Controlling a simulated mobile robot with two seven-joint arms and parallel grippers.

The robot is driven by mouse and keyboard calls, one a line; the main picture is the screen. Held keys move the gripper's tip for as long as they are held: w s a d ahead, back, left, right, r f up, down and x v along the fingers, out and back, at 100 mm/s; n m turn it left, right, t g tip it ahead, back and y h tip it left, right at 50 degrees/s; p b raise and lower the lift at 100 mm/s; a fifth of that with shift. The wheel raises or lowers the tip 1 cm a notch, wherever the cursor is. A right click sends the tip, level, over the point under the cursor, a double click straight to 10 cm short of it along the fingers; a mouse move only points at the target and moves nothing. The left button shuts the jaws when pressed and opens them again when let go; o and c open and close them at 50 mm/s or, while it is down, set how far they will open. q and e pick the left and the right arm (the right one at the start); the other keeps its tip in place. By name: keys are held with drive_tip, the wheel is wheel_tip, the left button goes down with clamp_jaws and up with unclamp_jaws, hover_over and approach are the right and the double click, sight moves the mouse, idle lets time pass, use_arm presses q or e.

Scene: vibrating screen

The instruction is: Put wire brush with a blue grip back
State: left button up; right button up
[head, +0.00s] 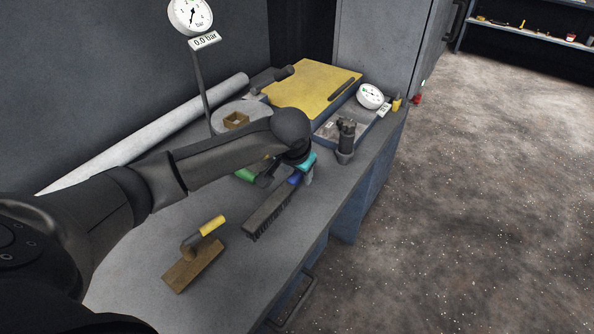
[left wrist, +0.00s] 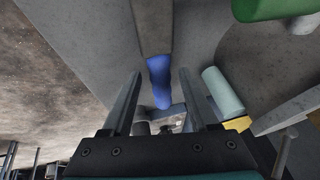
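The wire brush (head: 268,212) lies on the grey bench with its dark bristles toward the front edge. Its blue grip (head: 294,179) points away, toward my left gripper. In the left wrist view the blue grip (left wrist: 160,82) shows between the two fingers, with a gap on each side. My left gripper (left wrist: 160,74) is open and over the grip end; it also shows in the head view (head: 302,174), partly hidden by its own wrist. I cannot tell how far the fingers are above the grip. My right gripper is not in view.
A wooden float with a yellow grip (head: 212,226) lies nearer on the bench. A green-handled tool (head: 245,175) lies beside the brush. Open floor lies right of the bench.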

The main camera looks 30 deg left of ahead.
use_arm(q)
drive_tip(key=shift+r, duration=0.1)
drive_tip(key=shift+r, duration=0.3)
drive_tip(key=p+v, duration=0.1)
drive_tip(key=v, duration=1)
drive_tip(key=shift+s+r+p, duration=0.15)
drive_tip(key=shift+r+p, duration=0.05)
drive_tip(key=shift+p, duration=0.1)
